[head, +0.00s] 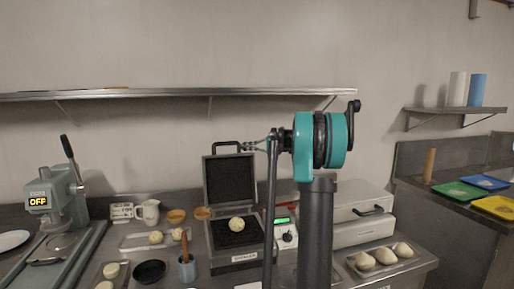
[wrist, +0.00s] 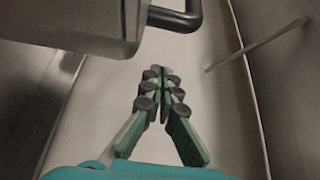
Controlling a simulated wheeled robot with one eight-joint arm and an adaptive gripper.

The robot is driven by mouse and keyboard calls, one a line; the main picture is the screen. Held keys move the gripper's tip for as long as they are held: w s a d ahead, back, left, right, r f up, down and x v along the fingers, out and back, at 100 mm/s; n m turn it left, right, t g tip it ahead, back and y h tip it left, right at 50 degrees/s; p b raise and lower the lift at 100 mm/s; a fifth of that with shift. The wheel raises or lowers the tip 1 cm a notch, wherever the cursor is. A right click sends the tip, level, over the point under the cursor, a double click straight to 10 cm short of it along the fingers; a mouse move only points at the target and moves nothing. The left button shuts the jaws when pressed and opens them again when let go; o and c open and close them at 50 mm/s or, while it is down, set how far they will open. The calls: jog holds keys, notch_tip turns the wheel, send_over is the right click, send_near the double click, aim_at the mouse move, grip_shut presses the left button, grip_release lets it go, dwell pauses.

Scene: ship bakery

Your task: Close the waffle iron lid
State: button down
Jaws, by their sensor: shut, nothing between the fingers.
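The waffle iron (head: 212,240) stands on the counter with its lid (head: 229,181) raised roughly upright. A dark handle (head: 226,145) tops the lid. A pale dough ball (head: 237,224) sits on the dark lower plate. My gripper (head: 245,146) is shut and empty, at the height of the handle and by its right end. In the wrist view my gripper (wrist: 160,75) has its fingers together. The lid (wrist: 75,22) fills the upper left there, and the handle (wrist: 180,18) shows beyond the fingertips with a gap in the picture. Contact cannot be told from the head view.
A steel shelf (head: 160,95) runs along the wall above the lid. A grey box appliance (head: 350,212) and a tray of dough (head: 385,258) are at right.

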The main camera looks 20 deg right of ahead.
jog(key=shift+s+a+r, duration=0.1)
jog(key=shift+s+a, duration=0.1)
jog(key=shift+s, duration=0.4)
jog(key=shift+s+a+r, duration=0.15)
jog(key=shift+s, duration=0.5)
jog(key=shift+s+a+r, duration=0.1)
jog(key=shift+s+a, duration=0.1)
jog(key=shift+s, duration=0.4)
jog(key=shift+s, duration=0.1)
